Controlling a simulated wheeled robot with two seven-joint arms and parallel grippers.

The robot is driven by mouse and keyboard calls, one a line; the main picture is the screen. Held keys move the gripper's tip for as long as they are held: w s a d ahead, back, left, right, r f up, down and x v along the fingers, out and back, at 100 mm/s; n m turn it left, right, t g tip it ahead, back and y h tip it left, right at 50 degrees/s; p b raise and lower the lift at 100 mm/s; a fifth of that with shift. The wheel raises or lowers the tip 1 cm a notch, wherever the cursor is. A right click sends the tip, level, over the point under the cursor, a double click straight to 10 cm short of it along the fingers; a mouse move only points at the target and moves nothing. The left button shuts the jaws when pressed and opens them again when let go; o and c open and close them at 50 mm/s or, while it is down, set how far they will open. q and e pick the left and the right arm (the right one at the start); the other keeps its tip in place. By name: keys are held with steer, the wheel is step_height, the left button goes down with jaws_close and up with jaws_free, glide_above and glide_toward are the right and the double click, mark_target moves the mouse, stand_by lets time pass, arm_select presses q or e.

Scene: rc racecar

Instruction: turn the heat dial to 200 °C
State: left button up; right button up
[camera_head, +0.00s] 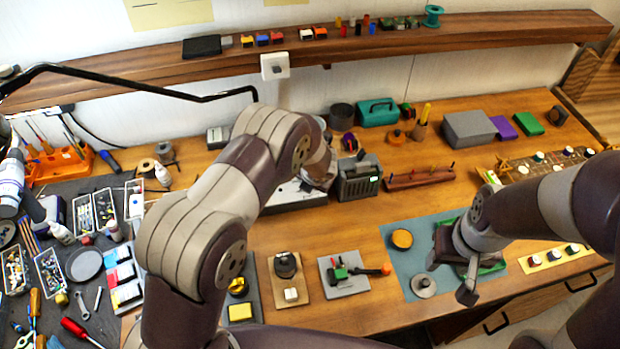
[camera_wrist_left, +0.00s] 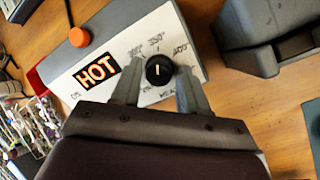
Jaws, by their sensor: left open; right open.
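The heat dial (camera_wrist_left: 159,70) is a round black knob with a white pointer line, on a light grey panel (camera_wrist_left: 104,72). Its line runs nearly up and down in the left wrist view, roughly in line with the 350° mark; which end is the pointer is unclear. Marks of 300°, 350° and 400° are readable; lower marks are partly hidden. My left gripper (camera_wrist_left: 160,76) is open, one finger on each side of the dial; contact cannot be told. In the head view my left arm hides the dial. My right gripper (camera_head: 467,286) is open over the blue-grey mat.
A lit HOT sign (camera_wrist_left: 97,72) and an orange knob (camera_wrist_left: 80,37) are on the same unit. A dark grey box (camera_head: 358,180) stands right beside it. Small tools and trays crowd the left.

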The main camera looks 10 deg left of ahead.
arm_select(q)
steer(key=c, duration=0.8)
steer(key=shift+o, duration=0.2)
